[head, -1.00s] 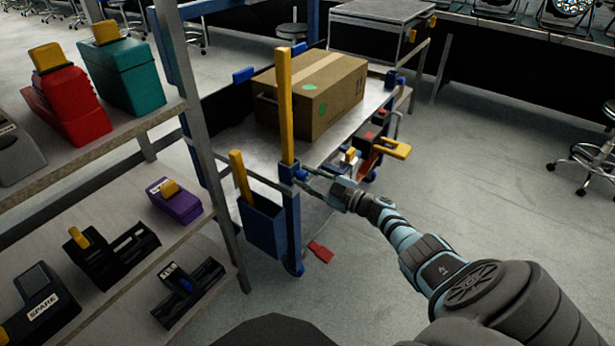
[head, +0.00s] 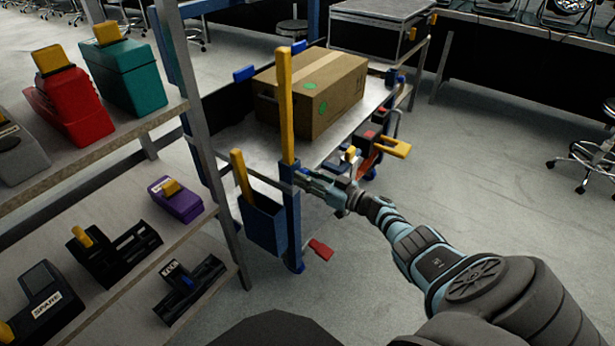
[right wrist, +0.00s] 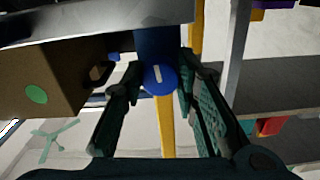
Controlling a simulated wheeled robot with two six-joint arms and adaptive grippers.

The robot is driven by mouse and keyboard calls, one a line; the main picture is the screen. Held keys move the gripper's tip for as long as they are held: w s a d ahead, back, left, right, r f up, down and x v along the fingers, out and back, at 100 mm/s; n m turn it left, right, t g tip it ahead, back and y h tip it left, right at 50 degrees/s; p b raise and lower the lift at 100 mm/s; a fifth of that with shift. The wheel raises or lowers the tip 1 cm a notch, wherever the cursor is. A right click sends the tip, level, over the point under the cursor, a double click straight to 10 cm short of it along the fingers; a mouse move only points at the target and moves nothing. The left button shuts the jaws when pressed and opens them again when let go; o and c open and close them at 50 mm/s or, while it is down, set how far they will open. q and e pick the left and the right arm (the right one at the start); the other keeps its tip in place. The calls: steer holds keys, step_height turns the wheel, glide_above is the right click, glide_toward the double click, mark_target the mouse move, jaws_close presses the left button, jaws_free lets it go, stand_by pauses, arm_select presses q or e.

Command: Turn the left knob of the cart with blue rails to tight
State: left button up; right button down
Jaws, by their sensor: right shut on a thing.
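The cart with blue rails (head: 292,215) stands in the middle of the head view. A blue knob sits on its near corner post, below the yellow upright (head: 286,110). In the right wrist view the round knob (right wrist: 160,78) shows a short white mark on its face, close to upright in that picture. My right gripper (head: 303,178) is at the post, with a finger on each side of the knob, shut on it. The fingers hide most of the knob in the head view. My left gripper is not in view.
A cardboard box (head: 318,95) lies on the cart's deck. A blue bin (head: 263,222) hangs beside the post, and a red pedal (head: 320,249) sits low. A grey shelf (head: 120,135) with cases stands close on the left. The floor (head: 480,190) at right is open.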

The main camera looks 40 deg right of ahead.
stand_by(0.3)
steer(key=c, duration=1.4)
jaws_free()
steer(key=shift+o, duration=0.8)
steer(key=v, duration=1.2)
